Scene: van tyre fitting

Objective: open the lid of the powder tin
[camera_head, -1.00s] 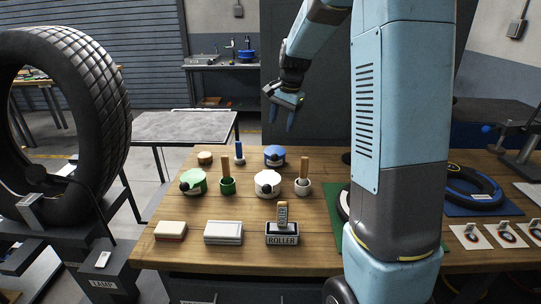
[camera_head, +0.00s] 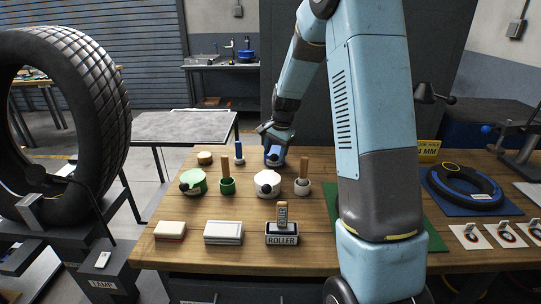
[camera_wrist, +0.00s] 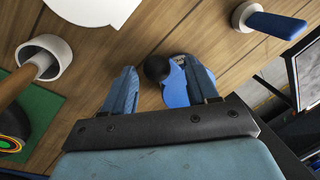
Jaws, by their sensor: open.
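Three round lidded tins with dark knobs stand on the wooden bench: a green one (camera_head: 195,182), a white one (camera_head: 268,184) and a blue one (camera_head: 270,162) farther back. I cannot read which is the powder tin. My gripper (camera_head: 275,153) is over the blue tin and partly hides it. In the wrist view the blue tin (camera_wrist: 174,95) and its black ball knob (camera_wrist: 157,68) show between the two open blue fingers (camera_wrist: 160,75). The knob is nearer the right finger. The lid looks shut, though much of it is hidden. I cannot tell whether a finger touches it.
A blue-handled tool (camera_head: 239,155) stands left of the blue tin. A large tyre (camera_head: 85,120) stands at the left.

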